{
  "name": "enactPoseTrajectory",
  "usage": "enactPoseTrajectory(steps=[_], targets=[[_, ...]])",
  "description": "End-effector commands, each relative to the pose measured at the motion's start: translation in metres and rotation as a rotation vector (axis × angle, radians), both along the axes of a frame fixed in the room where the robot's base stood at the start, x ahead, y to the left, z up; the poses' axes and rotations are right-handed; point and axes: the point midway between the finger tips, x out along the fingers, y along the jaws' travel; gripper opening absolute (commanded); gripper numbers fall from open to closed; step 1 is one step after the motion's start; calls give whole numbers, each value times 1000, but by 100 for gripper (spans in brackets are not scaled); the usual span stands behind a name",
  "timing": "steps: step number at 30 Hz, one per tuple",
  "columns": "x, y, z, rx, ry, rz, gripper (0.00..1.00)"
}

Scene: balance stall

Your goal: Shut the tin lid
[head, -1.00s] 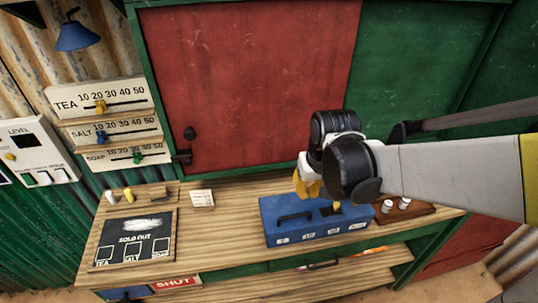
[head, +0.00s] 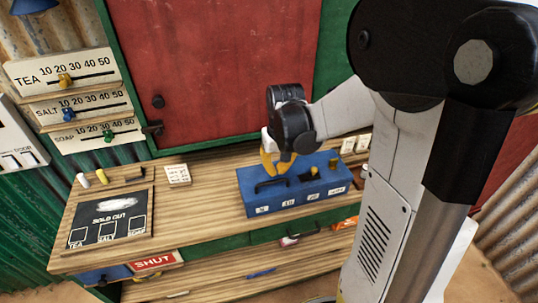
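The blue tin (head: 262,203) stands on the wooden counter, with a row of small white labels along its front. A black handle (head: 272,185) is on its top at the left. Small dark and yellow parts show on the top further right; I cannot tell for sure how the lid sits. My gripper (head: 278,169) has yellow fingers and is just above and behind the handle. Its fingers look apart with nothing between them. Whether they touch the tin cannot be told.
A dark "sold out" board (head: 112,218) lies on the counter at the left, with a white card (head: 178,175) behind it. A red "shut" sign (head: 154,262) is below the front edge. The red door (head: 215,80) rises behind. My arm covers the right side.

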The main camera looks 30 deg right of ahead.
Motion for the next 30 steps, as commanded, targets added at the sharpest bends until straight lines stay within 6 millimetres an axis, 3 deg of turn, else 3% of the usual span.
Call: enactPoseTrajectory(steps=[1, 6, 19, 25, 30], targets=[[1, 0, -10, 0, 0, 0, 0], [3, 0, -24, 0, 0, 0, 0], [3, 0, -27, 0, 0, 0, 0], [0, 1, -47, 0, 0, 0, 0], [-1, 1, -45, 1, 2, 0, 0]])
